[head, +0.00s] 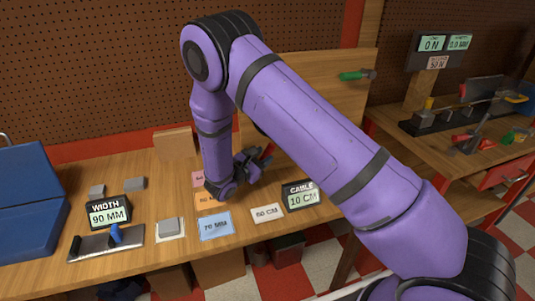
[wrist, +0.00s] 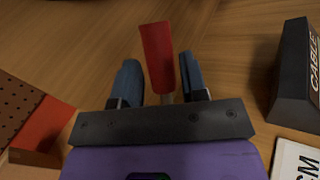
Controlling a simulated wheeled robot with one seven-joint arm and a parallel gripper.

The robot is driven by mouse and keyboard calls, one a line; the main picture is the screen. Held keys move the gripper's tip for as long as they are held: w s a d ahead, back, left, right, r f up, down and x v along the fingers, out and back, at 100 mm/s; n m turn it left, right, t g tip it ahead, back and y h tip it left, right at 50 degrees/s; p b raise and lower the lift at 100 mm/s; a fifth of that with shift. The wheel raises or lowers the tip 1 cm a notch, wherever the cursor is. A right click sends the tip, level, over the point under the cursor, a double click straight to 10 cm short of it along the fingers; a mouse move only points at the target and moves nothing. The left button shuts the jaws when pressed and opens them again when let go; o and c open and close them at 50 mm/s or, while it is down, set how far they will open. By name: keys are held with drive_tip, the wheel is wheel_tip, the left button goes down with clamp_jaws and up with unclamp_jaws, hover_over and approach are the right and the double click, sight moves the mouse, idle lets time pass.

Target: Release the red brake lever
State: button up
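The red brake lever (wrist: 157,58) shows in the wrist view as a red handle on a thin metal stem. It stands between the two blue-grey fingers of my gripper (wrist: 162,80) and leans slightly left, its top reaching past the fingertips. The fingers are apart, with a narrow gap visible beside the handle on the left; the handle is closer to the right finger. In the head view my gripper (head: 258,160) is low over the workbench. I cannot make out the lever there, and its base is hidden behind my gripper in the wrist view.
The CABLE display (head: 301,195) stands close to the right of my gripper. Printed cards, including a blue one (head: 215,226), lie in front. A WIDTH display (head: 109,213) and blue toolbox (head: 32,200) are at left. A wooden panel (head: 310,105) with a green-handled tool stands behind.

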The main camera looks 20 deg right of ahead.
drive_tip(key=shift+x, duration=1.3)
drive_tip(key=shift+c, duration=0.3)
clamp_jaws()
